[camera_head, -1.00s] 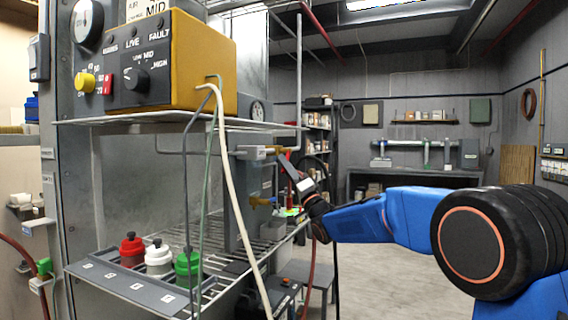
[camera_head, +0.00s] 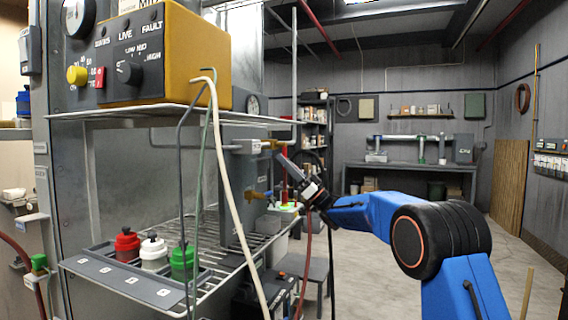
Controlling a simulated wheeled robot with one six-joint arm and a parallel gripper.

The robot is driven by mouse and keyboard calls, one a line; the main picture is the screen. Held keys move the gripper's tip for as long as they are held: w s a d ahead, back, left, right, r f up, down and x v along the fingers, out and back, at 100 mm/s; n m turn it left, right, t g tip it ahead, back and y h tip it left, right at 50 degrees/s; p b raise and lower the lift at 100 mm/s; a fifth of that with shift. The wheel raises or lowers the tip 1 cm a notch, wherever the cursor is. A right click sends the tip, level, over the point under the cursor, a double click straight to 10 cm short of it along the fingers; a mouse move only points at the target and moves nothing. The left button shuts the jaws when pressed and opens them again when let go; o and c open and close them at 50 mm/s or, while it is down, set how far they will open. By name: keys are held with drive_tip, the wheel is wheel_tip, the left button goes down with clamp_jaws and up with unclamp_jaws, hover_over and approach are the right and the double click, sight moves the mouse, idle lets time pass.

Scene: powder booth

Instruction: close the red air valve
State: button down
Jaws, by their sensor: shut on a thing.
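The red air valve sits on the brass fitting (camera_head: 271,145) at the end of the grey pipe block, below the shelf at mid-frame. My dark gripper (camera_head: 281,160) reaches up and left to this fitting, with its fingertips at the valve. It is shut on the valve's handle. The gripper hides most of the handle, so its exact angle cannot be told.
The yellow control box (camera_head: 185,50) stands on the wire shelf (camera_head: 150,110) at upper left. Red, white and green bottles (camera_head: 182,262) stand on the lower rack. A pale hose (camera_head: 232,190) hangs in front. The floor at right is clear.

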idle(0.4)
drive_tip(key=c, duration=1.8)
unclamp_jaws()
drive_tip(key=shift+w, duration=0.1)
drive_tip(key=shift+o, duration=0.2)
drive_tip(key=shift+d, duration=0.1)
drive_tip(key=v, duration=1.7)
drive_tip(key=shift+f, duration=0.2)
drive_tip(key=shift+w+d, duration=0.1)
